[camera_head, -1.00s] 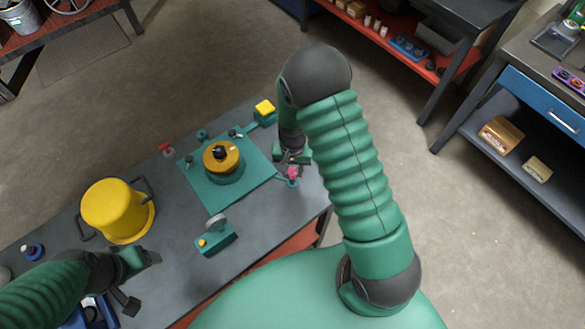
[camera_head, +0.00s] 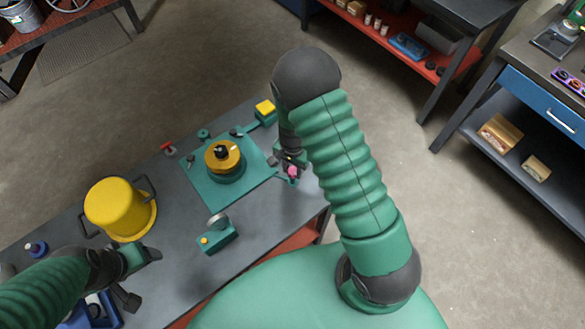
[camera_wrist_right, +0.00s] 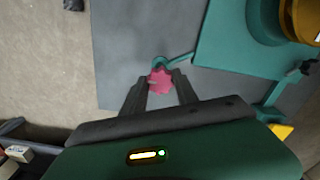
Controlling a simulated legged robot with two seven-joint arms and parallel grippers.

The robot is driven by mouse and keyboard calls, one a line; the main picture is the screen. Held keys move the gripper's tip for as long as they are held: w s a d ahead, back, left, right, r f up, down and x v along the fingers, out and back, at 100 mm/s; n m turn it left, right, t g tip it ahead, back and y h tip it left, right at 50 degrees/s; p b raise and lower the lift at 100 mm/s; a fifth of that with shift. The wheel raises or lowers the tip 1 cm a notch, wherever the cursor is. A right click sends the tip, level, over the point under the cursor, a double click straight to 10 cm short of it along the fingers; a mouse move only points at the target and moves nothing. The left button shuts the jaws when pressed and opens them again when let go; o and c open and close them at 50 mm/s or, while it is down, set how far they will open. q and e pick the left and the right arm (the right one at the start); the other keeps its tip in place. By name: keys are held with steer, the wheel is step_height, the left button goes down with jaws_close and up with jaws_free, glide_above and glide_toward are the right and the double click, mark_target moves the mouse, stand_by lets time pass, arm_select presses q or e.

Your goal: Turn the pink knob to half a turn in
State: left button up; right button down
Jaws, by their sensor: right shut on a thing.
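The pink knob (camera_head: 292,171) sits at the right side of the teal plate, near the right end of the workbench. In the right wrist view the knob (camera_wrist_right: 160,81) has a lobed rim and is on a teal mount. My right gripper (camera_head: 290,165) is shut on the knob, with one finger on each side of it in the right wrist view (camera_wrist_right: 160,88). My left gripper (camera_head: 142,272) hangs above the near left part of the bench, away from the knob. Its fingers look spread and empty.
A teal plate (camera_head: 203,187) carries a yellow and black motor (camera_head: 222,154). A yellow bucket (camera_head: 120,208) stands to its left. A teal box with a yellow button (camera_head: 265,109) is behind, and a teal device (camera_head: 217,238) is in front. A red-handled item (camera_head: 168,147) lies at the back edge.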

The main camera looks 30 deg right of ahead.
mark_target(293, 170)
steer(key=shift+w+d+r, duration=0.15)
steer(key=shift+w+r, duration=0.05)
steer(key=shift+w, duration=0.15)
steer(key=c, duration=1.3)
jaws_free()
steer(key=o, duration=0.4)
steer(key=shift+s+f, duration=0.15)
steer(key=shift+c, duration=0.2)
step_height(293, 170, up, 17)
steer(key=shift+f, duration=0.15)
